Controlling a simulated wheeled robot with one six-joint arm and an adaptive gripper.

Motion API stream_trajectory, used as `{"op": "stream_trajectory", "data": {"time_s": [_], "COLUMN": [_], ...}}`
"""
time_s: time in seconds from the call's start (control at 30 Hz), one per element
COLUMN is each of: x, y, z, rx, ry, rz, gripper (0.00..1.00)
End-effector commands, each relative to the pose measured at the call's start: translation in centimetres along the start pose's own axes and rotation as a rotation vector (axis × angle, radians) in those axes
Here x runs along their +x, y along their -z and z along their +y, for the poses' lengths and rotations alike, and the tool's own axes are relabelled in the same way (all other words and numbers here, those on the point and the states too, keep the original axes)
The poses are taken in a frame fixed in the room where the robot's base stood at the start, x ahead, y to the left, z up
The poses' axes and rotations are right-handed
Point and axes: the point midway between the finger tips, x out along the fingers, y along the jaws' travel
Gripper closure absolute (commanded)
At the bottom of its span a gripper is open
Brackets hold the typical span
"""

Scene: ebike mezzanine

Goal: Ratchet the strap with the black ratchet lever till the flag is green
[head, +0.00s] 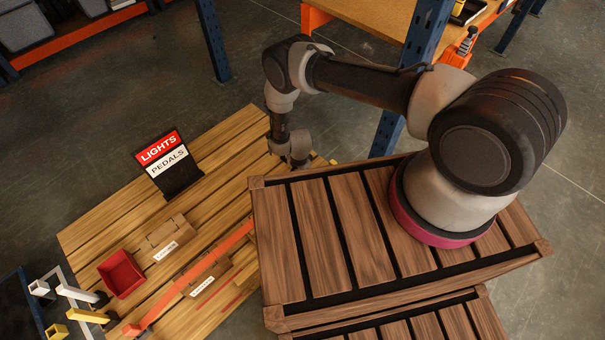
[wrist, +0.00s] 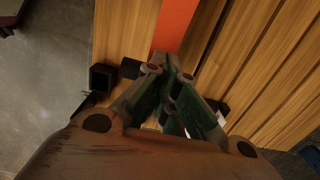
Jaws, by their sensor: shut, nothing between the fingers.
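My gripper (head: 299,160) points down over the right end of the wooden pallet-like table. In the wrist view my gripper (wrist: 171,74) is shut and empty. The orange strap (wrist: 176,22) runs along the wood to just beyond the fingertips; it also crosses the table in the head view (head: 190,281). Small black parts (wrist: 102,78) and (wrist: 130,68) sit left of the fingers and may belong to the ratchet; I cannot tell which is the lever. The strap's far end is hidden behind my fingers. I cannot make out the flag or its colour.
A "LIGHTS / PEDALS" sign (head: 165,162), a red bin (head: 121,273) and a cardboard box (head: 167,238) stand on the table. A blue upright (head: 213,42) and an orange-edged bench (head: 362,20) stand behind. Grey floor (head: 120,90) is clear at left.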

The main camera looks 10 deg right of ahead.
Motion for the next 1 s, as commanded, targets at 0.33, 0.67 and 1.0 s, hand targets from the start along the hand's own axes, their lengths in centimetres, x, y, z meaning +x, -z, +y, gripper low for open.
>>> {"op": "stream_trajectory", "data": {"time_s": [0.33, 0.67, 1.0], "x": [1.0, 1.0, -1.2], "y": [-0.8, -0.8, 0.6], "z": [0.0, 0.0, -0.5], "rx": [0.001, 0.001, 0.003], "ry": [0.000, -0.001, 0.001], "rz": [0.000, 0.000, 0.000], "gripper": [1.00, 1.00, 1.00]}}
